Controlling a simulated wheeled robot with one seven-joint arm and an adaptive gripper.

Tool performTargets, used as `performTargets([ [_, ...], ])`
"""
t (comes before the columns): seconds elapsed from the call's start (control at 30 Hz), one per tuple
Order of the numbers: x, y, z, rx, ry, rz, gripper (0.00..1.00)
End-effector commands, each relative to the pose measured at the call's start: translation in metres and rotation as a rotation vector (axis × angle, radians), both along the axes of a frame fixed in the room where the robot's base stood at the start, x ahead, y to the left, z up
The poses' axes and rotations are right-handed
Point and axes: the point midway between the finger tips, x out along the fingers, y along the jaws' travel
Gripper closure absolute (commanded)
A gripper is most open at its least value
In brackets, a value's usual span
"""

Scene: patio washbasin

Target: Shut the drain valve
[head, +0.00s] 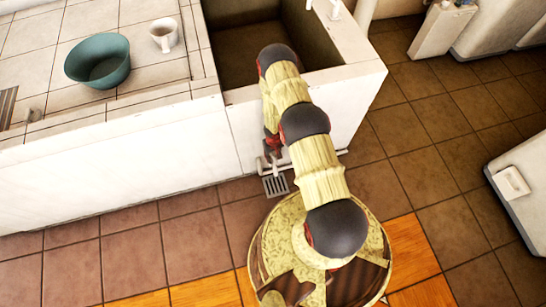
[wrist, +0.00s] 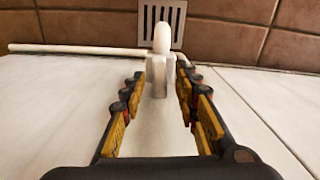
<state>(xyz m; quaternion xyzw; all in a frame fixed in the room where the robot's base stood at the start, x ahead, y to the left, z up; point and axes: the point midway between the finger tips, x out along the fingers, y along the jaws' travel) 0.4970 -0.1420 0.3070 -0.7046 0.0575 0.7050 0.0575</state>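In the wrist view a white valve body (wrist: 159,75) stands out from the white basin wall, with a rounded white part (wrist: 164,36) rising from it. A white pipe (wrist: 85,49) runs left from it. My gripper (wrist: 161,80) is open, one finger on each side of the valve body. I cannot tell whether either finger touches it. In the head view my gripper (head: 272,148) is low at the front of the basin, and my arm hides most of the valve. Only bits of white pipe (head: 262,166) show there. I cannot make out the valve's handle position for certain.
A floor drain grate (head: 275,186) lies just below the pipe and also shows in the wrist view (wrist: 163,18). The basin (head: 357,78) rises behind my arm. A teal bowl (head: 98,62) and a white mug (head: 165,35) stand on the tiled counter. The floor at left is clear.

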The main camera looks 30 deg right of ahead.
Motion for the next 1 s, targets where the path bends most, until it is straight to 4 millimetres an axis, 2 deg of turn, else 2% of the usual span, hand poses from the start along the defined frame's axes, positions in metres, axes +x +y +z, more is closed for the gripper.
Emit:
performTargets([
  [0.17,0.0003,0.0000,0.0006,0.000,0.000,0.000,0.70],
  [0.7,0.0004,-0.0001,0.0007,0.000,-0.001,0.000,1.00],
  [1.0,0.0003,0.0000,0.0007,0.000,0.000,-0.004,1.00],
])
